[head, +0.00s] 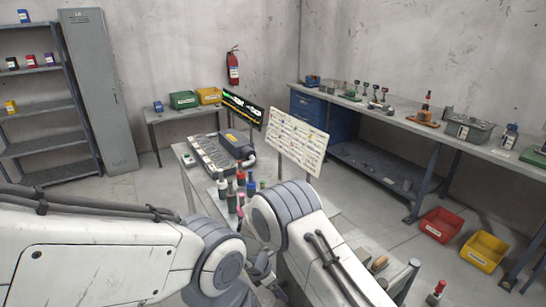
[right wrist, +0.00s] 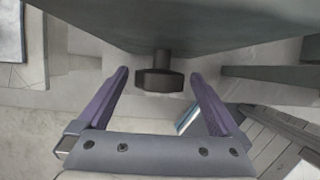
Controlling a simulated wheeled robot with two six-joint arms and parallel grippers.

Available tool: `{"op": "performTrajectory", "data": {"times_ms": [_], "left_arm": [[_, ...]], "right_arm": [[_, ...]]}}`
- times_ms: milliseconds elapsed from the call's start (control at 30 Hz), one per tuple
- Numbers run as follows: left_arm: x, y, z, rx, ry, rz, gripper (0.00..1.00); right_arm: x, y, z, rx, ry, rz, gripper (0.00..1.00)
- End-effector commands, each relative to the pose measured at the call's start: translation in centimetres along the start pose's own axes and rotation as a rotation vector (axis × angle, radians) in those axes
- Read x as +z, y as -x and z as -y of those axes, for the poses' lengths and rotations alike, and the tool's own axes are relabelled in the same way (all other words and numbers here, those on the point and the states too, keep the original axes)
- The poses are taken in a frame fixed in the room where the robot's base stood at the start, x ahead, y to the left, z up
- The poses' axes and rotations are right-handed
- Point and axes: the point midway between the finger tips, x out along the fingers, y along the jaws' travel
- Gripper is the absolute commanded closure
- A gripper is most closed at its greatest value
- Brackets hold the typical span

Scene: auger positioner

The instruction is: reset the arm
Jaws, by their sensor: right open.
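In the right wrist view a dark, block-like knob (right wrist: 160,81) hangs on a short stem from the underside of a wide grey body (right wrist: 190,22). My right gripper (right wrist: 160,74) is open, with one purple finger on each side of the knob. A gap shows between the knob and each finger. In the head view my two arms cross the foreground and hide this knob. Which part of the positioner it belongs to cannot be told. My left gripper cannot be made out in the head view.
A bench carries a panelled unit with a dark cylinder (head: 237,144), several bottles (head: 241,178) and a label board (head: 296,143). A long workbench (head: 450,141) stands right, with red (head: 441,225) and yellow (head: 484,251) bins on the floor. Shelves (head: 38,112) stand left.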

Motion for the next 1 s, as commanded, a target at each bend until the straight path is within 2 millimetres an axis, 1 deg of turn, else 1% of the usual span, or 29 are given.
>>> {"op": "performTrajectory", "data": {"times_ms": [33,167,467,500,533,700,833,1000], "left_arm": [[0.1,-0.7,0.1,0.0,0.0,0.002,0.0],[0.1,-1.2,0.1,0.0,0.0,0.002,0.0],[0.2,-2.4,0.2,0.0,-0.001,0.002,0.0],[0.2,-2.9,0.2,0.0,-0.001,0.001,0.0],[0.2,-3.7,0.3,0.0,-0.001,0.001,0.0],[0.4,-5.9,0.4,0.0,-0.001,0.002,0.0],[0.5,-7.1,0.5,0.0,-0.001,0.002,0.0],[0.5,-8.0,0.6,0.0,-0.001,0.002,0.0]], "right_arm": [[-0.2,0.7,-0.2,0.007,0.0,0.0,0.0],[-0.2,3.0,-0.2,0.008,0.0,0.0,0.0],[-0.2,8.9,-0.1,0.009,-0.001,-0.001,0.0],[-0.3,9.2,0.0,0.01,-0.002,0.0,0.0],[-0.3,8.7,0.1,0.019,-0.007,0.002,0.0],[-0.1,8.8,0.2,0.073,-0.03,0.01,0.0],[0.0,9.0,0.3,0.107,-0.045,0.012,0.0],[0.1,9.2,0.5,0.132,-0.056,0.014,0.0]]}}
